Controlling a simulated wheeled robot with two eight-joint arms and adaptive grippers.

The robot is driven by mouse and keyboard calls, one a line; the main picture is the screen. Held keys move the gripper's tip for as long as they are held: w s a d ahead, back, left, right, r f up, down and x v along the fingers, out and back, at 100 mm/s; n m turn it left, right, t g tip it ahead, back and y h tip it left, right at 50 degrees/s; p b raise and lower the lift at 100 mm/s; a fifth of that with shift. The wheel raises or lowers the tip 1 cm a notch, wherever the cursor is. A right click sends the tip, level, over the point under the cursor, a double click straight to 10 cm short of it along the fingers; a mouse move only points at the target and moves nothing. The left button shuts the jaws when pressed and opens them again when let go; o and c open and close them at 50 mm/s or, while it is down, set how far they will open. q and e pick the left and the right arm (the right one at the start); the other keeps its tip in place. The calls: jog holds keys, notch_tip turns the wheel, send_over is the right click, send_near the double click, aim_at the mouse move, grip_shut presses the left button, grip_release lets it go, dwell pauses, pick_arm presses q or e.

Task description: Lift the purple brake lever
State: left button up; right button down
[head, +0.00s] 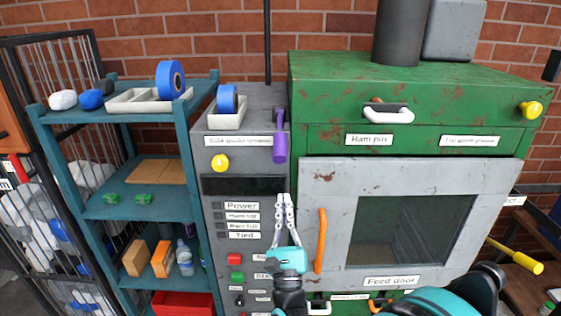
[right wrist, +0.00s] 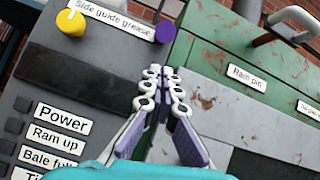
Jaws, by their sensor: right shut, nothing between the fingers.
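The purple brake lever (head: 280,140) hangs at the right edge of the grey control panel, beside the green machine. In the right wrist view its purple end (right wrist: 165,32) shows just beyond my fingertips, and part of the lever is out of the picture or hard to make out. My right gripper (head: 286,198) is shut and empty. It is below the lever's lower end in the head view, in front of the panel, with its fingertips pointing up. In the right wrist view the fingers (right wrist: 161,72) are together at the tips. My left gripper is not in view.
The grey panel (head: 243,185) has a yellow knob (head: 220,162) and several labelled buttons. An orange handle (head: 321,240) stands on the feed door (head: 330,175), right of my gripper. A teal shelf (head: 110,208) with tape and boxes is at left.

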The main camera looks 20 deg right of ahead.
aim_at(280, 135)
jog(key=shift+w, duration=0.1)
jog(key=p+x, duration=0.3)
jog(key=x, duration=0.7)
